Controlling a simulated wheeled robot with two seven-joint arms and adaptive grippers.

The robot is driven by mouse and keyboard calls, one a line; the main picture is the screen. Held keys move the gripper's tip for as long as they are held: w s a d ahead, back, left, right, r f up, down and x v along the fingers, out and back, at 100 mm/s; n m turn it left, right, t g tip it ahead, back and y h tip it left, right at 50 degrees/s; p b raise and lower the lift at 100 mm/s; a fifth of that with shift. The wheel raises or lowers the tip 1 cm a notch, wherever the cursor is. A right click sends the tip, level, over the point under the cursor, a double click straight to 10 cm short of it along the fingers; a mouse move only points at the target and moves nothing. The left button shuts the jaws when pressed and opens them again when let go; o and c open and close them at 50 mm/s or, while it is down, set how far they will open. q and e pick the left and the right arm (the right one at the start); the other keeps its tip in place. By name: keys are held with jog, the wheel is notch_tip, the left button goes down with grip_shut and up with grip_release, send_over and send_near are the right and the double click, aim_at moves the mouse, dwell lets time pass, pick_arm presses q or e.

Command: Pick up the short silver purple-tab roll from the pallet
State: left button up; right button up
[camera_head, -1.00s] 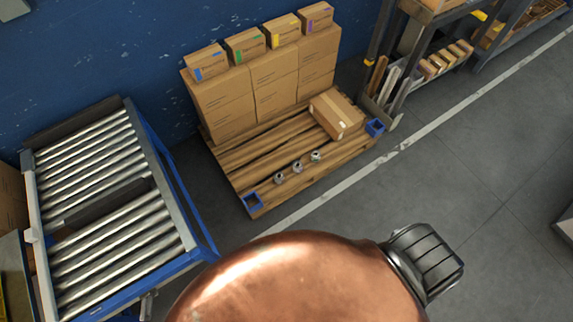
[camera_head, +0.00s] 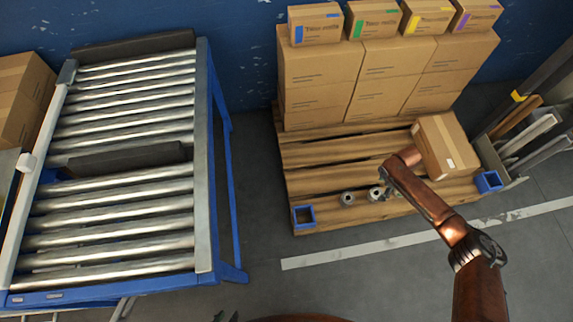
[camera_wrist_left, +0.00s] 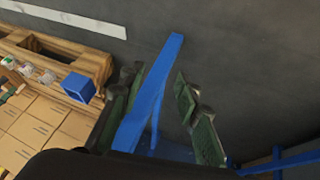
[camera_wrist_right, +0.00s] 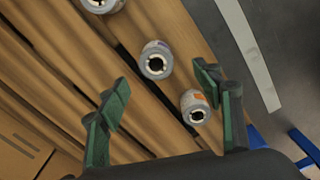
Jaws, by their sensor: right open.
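Three short silver rolls stand near the front edge of the wooden pallet (camera_head: 330,158). In the head view I see the left roll (camera_head: 347,198) and the middle roll (camera_head: 375,194); the third is hidden or hard to make out by my right arm. The right wrist view shows a near roll (camera_wrist_right: 195,108) with a small orange mark, a middle roll (camera_wrist_right: 155,64) and one cut by the top edge (camera_wrist_right: 101,4). My right gripper (camera_wrist_right: 162,84) is open and empty above the rolls. My left gripper (camera_wrist_left: 157,92) is open and empty, away from the pallet.
Stacked cartons (camera_head: 360,80) with colour-marked boxes on top fill the pallet's back. A single carton (camera_head: 441,146) sits close to my right arm. Blue corner blocks (camera_head: 304,216) mark the pallet's front. A roller conveyor (camera_head: 125,205) stands left, with floor between.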

aim_at(377, 192)
jog(key=shift+w+f+b, duration=0.1)
jog(key=shift+f+b, duration=0.4)
jog(key=shift+f, duration=0.75)
jog(key=shift+w+f+b, duration=0.1)
jog(key=shift+f+b, duration=0.25)
jog(key=shift+b, duration=0.25)
notch_tip(377, 192, down, 3)
jog(key=shift+w+r+b, duration=0.1)
jog(key=shift+r+b, duration=0.1)
jog(key=shift+b, duration=0.8)
jog(key=shift+f+b, duration=0.65)
jog(key=shift+f, duration=0.25)
pick_arm(q)
notch_tip(377, 192, down, 6)
jog(key=a+m+t, duration=0.1)
jog(key=t, duration=0.2)
jog(key=shift+s+a+f, duration=0.2)
jog(key=shift+s, duration=0.25)
pick_arm(e)
jog(key=shift+w, duration=0.1)
jog(key=shift+r, duration=0.1)
jog(key=c, duration=1.3)
